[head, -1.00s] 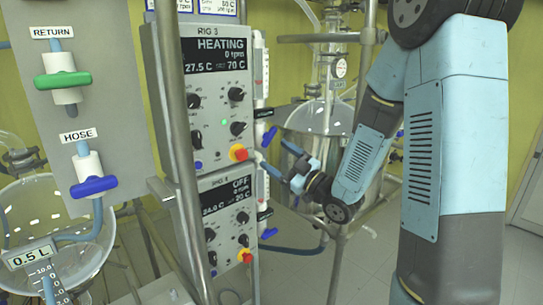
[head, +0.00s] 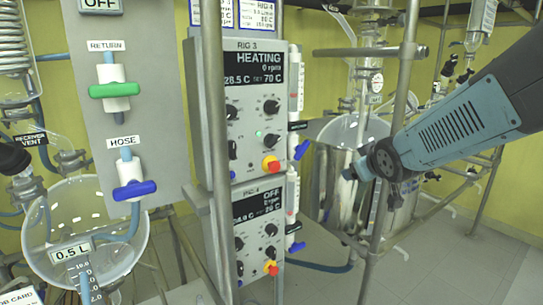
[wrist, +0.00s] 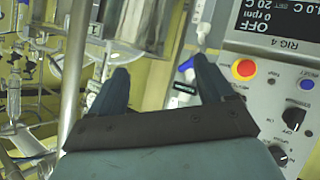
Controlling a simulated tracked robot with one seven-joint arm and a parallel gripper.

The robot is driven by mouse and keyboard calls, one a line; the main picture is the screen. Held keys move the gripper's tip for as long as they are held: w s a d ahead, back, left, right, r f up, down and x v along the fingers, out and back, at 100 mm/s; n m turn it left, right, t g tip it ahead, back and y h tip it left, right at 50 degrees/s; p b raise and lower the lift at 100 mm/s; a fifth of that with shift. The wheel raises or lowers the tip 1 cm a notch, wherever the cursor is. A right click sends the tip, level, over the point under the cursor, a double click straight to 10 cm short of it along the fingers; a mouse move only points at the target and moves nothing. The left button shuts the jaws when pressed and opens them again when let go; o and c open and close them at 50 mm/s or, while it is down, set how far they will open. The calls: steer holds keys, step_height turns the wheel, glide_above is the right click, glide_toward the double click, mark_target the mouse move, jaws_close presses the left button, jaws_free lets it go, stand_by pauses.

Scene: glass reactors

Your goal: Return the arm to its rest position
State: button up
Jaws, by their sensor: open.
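My arm (head: 455,125) reaches in from the right in the head view. Its wrist is bent near a vertical steel pole, beside the controller boxes and in front of the steel-jacketed vessel. My gripper (wrist: 160,82) shows in the wrist view with two dark fingers spread apart and nothing held between them.
The RIG 3 controller (head: 250,105) reads HEATING, 28.5 C; RIG 4 (head: 262,215) reads OFF. A steel pole (head: 392,150) stands by my wrist. The vessel (head: 405,205) is behind. A panel with green RETURN (head: 115,90) and blue HOSE (head: 134,190) valves is left. Floor shows lower right.

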steer(key=s+m+g, duration=0.5)
steer(key=s+g, duration=0.1)
steer(key=s, duration=1.5)
steer(key=shift+d+r+g, duration=0.35)
steer(key=shift+r+g, duration=0.05)
